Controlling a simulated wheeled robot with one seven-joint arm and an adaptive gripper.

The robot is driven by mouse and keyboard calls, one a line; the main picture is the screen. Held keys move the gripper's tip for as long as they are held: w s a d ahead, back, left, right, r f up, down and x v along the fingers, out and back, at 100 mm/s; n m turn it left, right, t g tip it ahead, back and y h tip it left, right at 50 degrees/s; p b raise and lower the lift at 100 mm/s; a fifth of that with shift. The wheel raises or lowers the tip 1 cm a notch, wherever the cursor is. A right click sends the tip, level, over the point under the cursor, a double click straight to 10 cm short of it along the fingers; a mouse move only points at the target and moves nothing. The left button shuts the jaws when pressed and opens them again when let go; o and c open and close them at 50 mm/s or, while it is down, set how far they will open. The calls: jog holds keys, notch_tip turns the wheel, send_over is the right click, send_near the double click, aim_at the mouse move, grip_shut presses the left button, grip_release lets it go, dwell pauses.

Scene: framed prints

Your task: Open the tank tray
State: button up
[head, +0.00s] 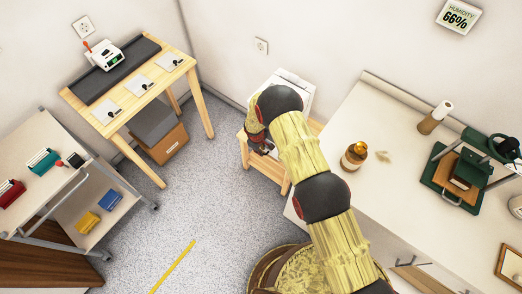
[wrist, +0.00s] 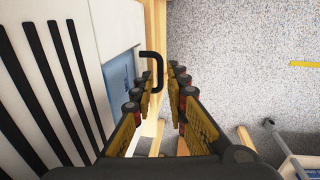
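A white appliance (head: 303,84) stands on a wooden stand by the back wall, partly hidden by my arm. In the wrist view its white body (wrist: 50,70) has dark slots and a blue tank front (wrist: 121,78). A black hooked handle (wrist: 153,55) sticks out from the blue part. My gripper (wrist: 164,75) is open, its two fingers apart. The handle is by the fingertips, overlapping the left finger; whether they touch I cannot tell. In the head view my gripper (head: 262,146) is in front of the appliance, mostly hidden.
The wooden stand (head: 268,168) is below the appliance. A wooden table (head: 128,108) and a grey cart (head: 90,190) are to the left.

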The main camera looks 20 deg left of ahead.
notch_tip(320, 180, up, 7)
jog(key=s+p, duration=0.1)
jog(key=p, duration=0.2)
jog(key=shift+a+f, duration=0.2)
jog(key=shift+a, duration=0.05)
jog(key=shift+f+b, duration=0.1)
jog(key=shift+b, duration=0.2)
dwell(0.4)
jog(key=shift+r, duration=0.2)
notch_tip(320, 180, up, 12)
jog(key=s, duration=0.2)
jog(key=shift+a+f, duration=0.25)
jog(key=shift+a, duration=0.1)
dwell(0.3)
